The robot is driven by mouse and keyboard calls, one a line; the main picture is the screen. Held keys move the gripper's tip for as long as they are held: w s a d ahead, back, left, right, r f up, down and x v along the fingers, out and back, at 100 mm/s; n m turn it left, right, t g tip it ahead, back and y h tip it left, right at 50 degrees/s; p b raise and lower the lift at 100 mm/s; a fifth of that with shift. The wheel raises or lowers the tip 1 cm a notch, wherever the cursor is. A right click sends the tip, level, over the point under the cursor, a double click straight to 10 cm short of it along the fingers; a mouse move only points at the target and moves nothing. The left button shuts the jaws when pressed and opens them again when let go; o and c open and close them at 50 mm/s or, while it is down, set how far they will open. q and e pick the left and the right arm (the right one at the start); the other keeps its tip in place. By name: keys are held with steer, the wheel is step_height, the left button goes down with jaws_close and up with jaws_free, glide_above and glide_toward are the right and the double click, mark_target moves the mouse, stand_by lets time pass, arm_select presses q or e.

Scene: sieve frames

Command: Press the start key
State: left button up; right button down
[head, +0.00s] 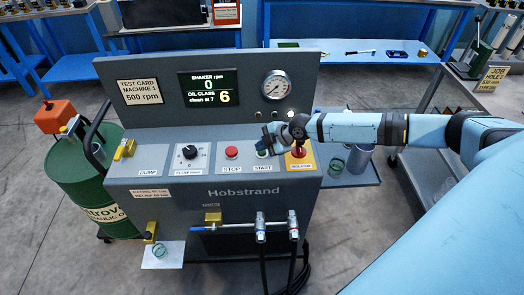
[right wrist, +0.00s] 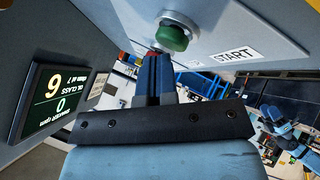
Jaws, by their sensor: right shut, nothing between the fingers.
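The start key is a green button (right wrist: 175,38) above a white START label (right wrist: 232,55) in the right wrist view. In the head view the START label (head: 263,168) shows on the grey machine's sloped panel, and the key is largely hidden by my gripper. My right gripper (head: 266,141) is over that key, shut and empty. In the right wrist view its fingertips (right wrist: 155,58) are close to the green button; I cannot tell whether they touch it. The display (head: 208,88) reads shaker rpm 0 and oil class 6. My left gripper is not in view.
The red stop button (head: 232,152) sits left of the start key. A red isolator knob (head: 298,152) on a yellow plate is just right of it, near my wrist. A dark flow knob (head: 189,152) is farther left. A green drum (head: 95,195) stands left of the machine.

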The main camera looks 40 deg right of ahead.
mark_target(262, 152)
steer(key=shift+s+a+f, duration=0.35)
steer(key=shift+s+f, duration=0.1)
steer(key=shift+f, duration=0.15)
steer(key=shift+w+r, duration=0.15)
steer(key=shift+r, duration=0.05)
steer(key=shift+r+p, duration=0.1)
steer(key=shift+p, duration=0.2)
steer(key=shift+w+d+r+p, duration=0.15)
steer(key=shift+r+p, duration=0.7)
steer(key=shift+r, duration=0.55)
steer(key=shift+w+d+r+p, duration=0.15)
steer(key=shift+r+p, duration=0.65)
steer(key=shift+r, duration=0.55)
steer(key=shift+s, duration=0.1)
